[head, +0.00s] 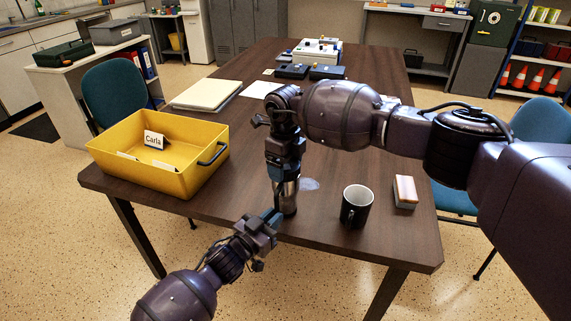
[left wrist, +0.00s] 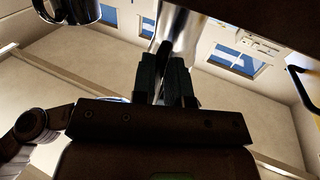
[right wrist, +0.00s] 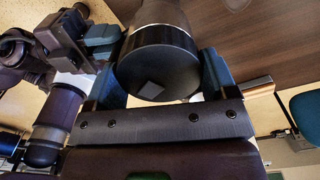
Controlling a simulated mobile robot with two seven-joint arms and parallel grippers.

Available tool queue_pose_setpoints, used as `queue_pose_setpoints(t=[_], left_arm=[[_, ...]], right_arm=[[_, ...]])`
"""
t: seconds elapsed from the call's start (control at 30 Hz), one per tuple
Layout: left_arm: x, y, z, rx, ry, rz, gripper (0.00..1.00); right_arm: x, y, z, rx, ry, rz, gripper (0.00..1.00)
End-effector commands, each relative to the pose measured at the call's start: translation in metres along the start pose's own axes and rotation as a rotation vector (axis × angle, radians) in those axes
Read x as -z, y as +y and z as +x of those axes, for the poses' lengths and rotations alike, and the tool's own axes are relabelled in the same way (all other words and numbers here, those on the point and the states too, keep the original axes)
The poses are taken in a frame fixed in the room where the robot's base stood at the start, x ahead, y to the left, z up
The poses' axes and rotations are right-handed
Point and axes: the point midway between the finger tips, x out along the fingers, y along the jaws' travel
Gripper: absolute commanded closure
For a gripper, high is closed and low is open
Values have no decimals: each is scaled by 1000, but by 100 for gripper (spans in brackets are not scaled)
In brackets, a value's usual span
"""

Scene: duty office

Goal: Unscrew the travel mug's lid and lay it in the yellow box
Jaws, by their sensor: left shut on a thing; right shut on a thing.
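The travel mug (head: 288,204) stands upright near the table's front edge, its silver body partly hidden by my grippers. My right gripper (head: 286,172) comes from above and is shut on the lid. The black round lid (right wrist: 158,66) shows between its fingers in the right wrist view; it looks seated on the mug. The yellow box (head: 190,184) stands at the table's left end, with a "Carla" card.
A black mug (head: 356,205) stands just right of the travel mug. A sponge-like block (head: 405,192) lies farther right. Behind are a paper stack (head: 206,94) and dark devices (head: 327,72). Bare tabletop lies between the box and the travel mug.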

Motion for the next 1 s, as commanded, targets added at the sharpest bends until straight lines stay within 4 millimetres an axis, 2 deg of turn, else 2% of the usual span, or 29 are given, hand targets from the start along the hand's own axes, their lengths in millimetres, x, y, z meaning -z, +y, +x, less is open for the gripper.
queue_pose_setpoints(t=[0.5, 0.7, 0.8, 1.0], left_arm=[[-3, 1, 0, 1, -7, -5, 100], [-3, 0, 0, 2, -7, -4, 100], [-3, 0, 0, 2, -7, -4, 100], [-3, 0, 0, 2, -7, -4, 100]], right_arm=[[0, 2, 1, 0, 3, -752, 50], [0, 2, 2, 0, 3, -1000, 50], [0, 2, 2, 0, 4, -1071, 50], [0, 5, 3, -4, 3, -1070, 50]])
